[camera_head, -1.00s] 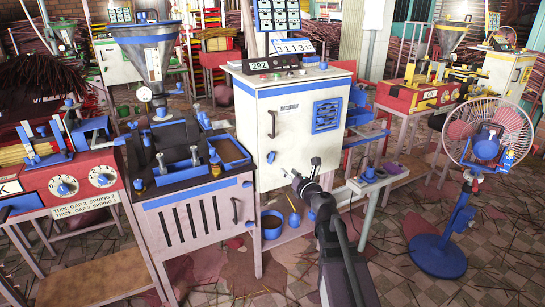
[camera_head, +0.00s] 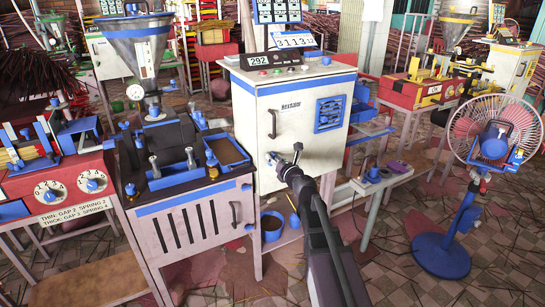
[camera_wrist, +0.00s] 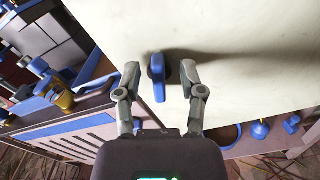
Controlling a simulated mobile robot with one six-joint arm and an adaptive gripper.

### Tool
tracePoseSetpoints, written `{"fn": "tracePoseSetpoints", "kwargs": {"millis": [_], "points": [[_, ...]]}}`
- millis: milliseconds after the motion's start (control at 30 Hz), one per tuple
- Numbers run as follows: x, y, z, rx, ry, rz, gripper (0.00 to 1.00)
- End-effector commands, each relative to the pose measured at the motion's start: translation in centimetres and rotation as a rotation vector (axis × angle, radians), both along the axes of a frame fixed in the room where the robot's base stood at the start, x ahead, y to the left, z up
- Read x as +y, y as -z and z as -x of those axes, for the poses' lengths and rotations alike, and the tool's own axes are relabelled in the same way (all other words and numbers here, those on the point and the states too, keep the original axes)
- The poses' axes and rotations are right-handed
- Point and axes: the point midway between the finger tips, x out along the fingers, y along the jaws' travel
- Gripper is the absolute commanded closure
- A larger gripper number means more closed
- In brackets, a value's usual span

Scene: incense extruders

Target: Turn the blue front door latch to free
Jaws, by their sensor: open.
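The blue front door latch (camera_wrist: 158,80) is a small blue lever on the white door of the control cabinet (camera_head: 295,157). In the wrist view it sits between my two gripper fingers, with its long side pointing down toward the palm and a gap showing on each side. My gripper (camera_wrist: 160,82) is open around it, and I see no finger touching it. In the head view the latch (camera_head: 270,157) shows at the door's lower left, and my gripper (camera_head: 284,160) is right beside it, partly covering it.
An extruder bench (camera_head: 190,215) with blue trim stands left of the cabinet. A blue fan (camera_head: 490,140) stands to the right. A low side table (camera_head: 385,180) is right of the cabinet. A blue pot (camera_head: 271,226) sits on the shelf below.

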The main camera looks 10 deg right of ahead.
Motion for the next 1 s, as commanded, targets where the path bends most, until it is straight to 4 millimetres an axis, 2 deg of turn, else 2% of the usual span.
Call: {"fn": "tracePoseSetpoints", "kwargs": {"millis": [367, 533, 1000], "points": [[0.22, 0.0, -0.11, 0.0, -0.001, 0.0, 0.49], [0.24, 0.0, -0.1, 0.001, -0.001, 0.0, 0.99], [0.3, -0.01, -0.1, -0.007, -0.002, 0.024, 1.0]]}}
